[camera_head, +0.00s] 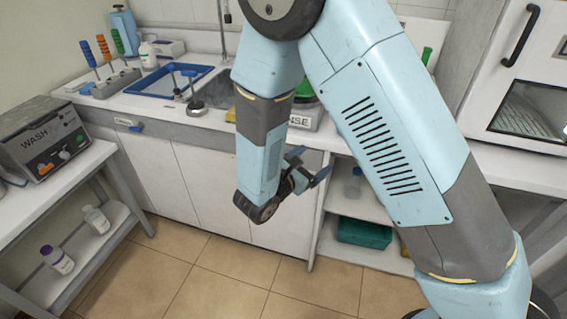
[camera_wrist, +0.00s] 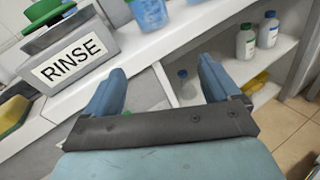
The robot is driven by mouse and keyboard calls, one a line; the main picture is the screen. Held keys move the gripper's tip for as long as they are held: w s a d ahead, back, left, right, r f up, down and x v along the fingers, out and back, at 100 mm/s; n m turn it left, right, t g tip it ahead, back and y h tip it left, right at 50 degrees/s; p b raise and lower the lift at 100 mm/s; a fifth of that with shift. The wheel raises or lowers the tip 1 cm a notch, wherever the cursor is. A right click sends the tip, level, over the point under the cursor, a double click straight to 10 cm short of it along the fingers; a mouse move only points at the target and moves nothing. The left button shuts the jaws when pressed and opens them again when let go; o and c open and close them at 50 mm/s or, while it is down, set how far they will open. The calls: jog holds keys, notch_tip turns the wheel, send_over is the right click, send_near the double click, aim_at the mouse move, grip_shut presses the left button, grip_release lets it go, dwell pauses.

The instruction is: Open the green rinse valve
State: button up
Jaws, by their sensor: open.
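A grey box labelled RINSE (camera_wrist: 75,60) stands on the white counter at the upper left of the wrist view. A green part (camera_wrist: 44,9) shows at its top, cut by the frame edge; I cannot tell whether it is the valve handle. In the head view my arm hides most of the rinse box (camera_head: 304,121), and a green part (camera_head: 305,88) shows above it. My gripper (camera_head: 308,166) is open and empty, in front of the counter and lower than the box. In the wrist view its fingers (camera_wrist: 161,68) are apart, right of and below the box.
A sink (camera_head: 214,90) and blue tray (camera_head: 168,81) are on the counter. A WASH unit (camera_head: 42,138) stands at left, an oven-like cabinet (camera_head: 530,108) at right. Open shelves (camera_wrist: 250,70) hold bottles. The tiled floor (camera_head: 225,270) is clear.

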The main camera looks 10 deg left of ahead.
jog(key=s+a+f+n+t+y, duration=0.3)
jog(key=s+a+f+n+y, duration=0.2)
jog(key=a+f+n+y, duration=0.35)
jog(key=w+m+h, duration=0.1)
jog(key=w+h, duration=0.1)
jog(key=w, duration=1.1)
jog(key=shift+a+f, duration=0.15)
jog(key=shift+f, duration=0.1)
jog(key=shift+w+m, duration=0.1)
jog(key=shift+m, duration=0.15)
jog(key=shift+c, duration=0.3)
jog(key=c, duration=0.9)
jog(key=shift+a, duration=0.25)
jog(key=shift+c, duration=0.4)
jog(key=shift+d+y, duration=0.1)
jog(key=shift+y, duration=0.15)
